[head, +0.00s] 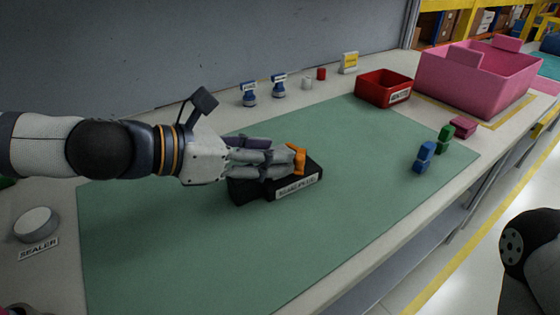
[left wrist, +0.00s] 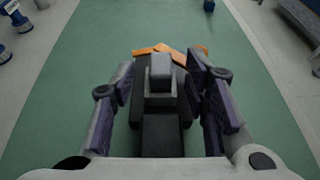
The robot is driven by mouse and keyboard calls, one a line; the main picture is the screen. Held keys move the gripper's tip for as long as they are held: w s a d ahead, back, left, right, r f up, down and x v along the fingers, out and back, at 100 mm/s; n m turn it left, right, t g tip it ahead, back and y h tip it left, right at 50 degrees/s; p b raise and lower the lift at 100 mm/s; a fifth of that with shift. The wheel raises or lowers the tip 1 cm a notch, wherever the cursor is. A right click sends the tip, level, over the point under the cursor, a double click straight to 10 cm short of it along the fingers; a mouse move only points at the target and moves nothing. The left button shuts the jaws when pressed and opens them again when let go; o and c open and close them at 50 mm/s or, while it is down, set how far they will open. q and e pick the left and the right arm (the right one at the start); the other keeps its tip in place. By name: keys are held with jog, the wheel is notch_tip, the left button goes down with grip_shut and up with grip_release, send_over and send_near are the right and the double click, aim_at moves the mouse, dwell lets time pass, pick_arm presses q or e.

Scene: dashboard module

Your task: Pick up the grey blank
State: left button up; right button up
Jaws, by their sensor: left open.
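The grey blank (left wrist: 160,68) is a small grey block that sits on a black labelled fixture (left wrist: 160,136) in the left wrist view. My left gripper (left wrist: 163,88) is open, with one finger on each side of the blank and a gap showing on both sides. In the head view the left gripper (head: 283,162) reaches in over the black fixture (head: 298,187), and its fingers hide the blank. An orange piece (head: 298,158) lies at the fingertips, just beyond the blank; it also shows in the left wrist view (left wrist: 150,49). My right gripper is not in view.
A green mat (head: 200,250) covers the bench, mostly clear in front. Blue (head: 424,158) and green (head: 445,139) parts stand to the right. A red bin (head: 383,87) and pink crate (head: 478,75) stand behind. A sealer puck (head: 36,225) lies at left.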

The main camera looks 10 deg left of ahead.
pick_arm(q)
jog(key=shift+r, duration=0.2)
jog(key=shift+c, duration=0.6)
jog(key=c, duration=0.7)
